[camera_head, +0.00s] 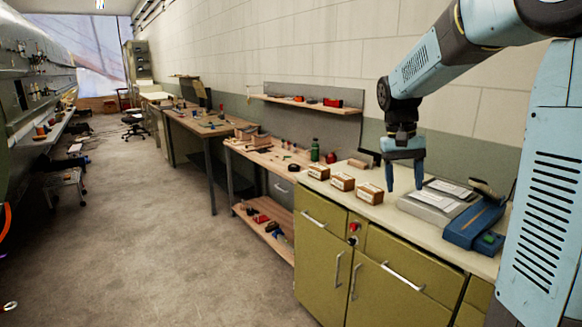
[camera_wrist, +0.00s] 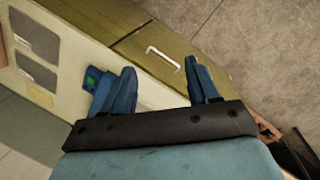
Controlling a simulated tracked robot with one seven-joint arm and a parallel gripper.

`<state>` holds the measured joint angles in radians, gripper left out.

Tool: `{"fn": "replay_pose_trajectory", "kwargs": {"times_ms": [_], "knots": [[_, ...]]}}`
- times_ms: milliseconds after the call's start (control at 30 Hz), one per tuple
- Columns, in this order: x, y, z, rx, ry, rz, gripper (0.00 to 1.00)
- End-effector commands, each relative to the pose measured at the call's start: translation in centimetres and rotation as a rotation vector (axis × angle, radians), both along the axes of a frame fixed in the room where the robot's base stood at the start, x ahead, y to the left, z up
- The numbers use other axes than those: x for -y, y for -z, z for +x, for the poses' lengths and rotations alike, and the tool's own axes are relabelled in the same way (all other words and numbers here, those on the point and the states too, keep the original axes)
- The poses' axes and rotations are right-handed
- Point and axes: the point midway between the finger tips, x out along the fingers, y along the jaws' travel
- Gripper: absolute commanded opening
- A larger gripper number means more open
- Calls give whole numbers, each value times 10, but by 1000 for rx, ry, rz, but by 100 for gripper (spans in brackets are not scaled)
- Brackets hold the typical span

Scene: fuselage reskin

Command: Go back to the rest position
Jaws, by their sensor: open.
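My gripper (camera_head: 405,182) hangs from my light-blue arm above the cream top of the olive cabinet (camera_head: 322,250), fingers pointing down. In the wrist view its two blue fingers (camera_wrist: 160,84) are spread apart with nothing between them. Past them the wrist view shows the cabinet edge, a drawer handle (camera_wrist: 163,60) and the floor. The exact height above the cabinet top cannot be told.
A blue device (camera_head: 474,226) with a green button lies at the cabinet's right end. A green bottle (camera_head: 315,150) stands behind the boxes on the neighbouring workbench. A wall shelf (camera_head: 305,104) holds small items. The concrete floor (camera_head: 150,240) is open at the left, beside the fuselage (camera_head: 35,90).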

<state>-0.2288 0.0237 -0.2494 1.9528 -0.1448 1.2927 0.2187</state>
Motion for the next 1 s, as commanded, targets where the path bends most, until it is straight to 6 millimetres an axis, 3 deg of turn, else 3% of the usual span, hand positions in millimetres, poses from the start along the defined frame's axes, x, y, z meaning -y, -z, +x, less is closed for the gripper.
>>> {"fn": "replay_pose_trajectory", "kwargs": {"times_ms": [200, 500, 800, 1000], "knots": [[-3, -19, -49, 123, -46, 65, 60], [-13, -32, -114, 291, -113, 117, 60], [-25, -30, -176, 464, -176, 127, 60], [-32, -22, -207, 556, -209, 116, 60]]}}
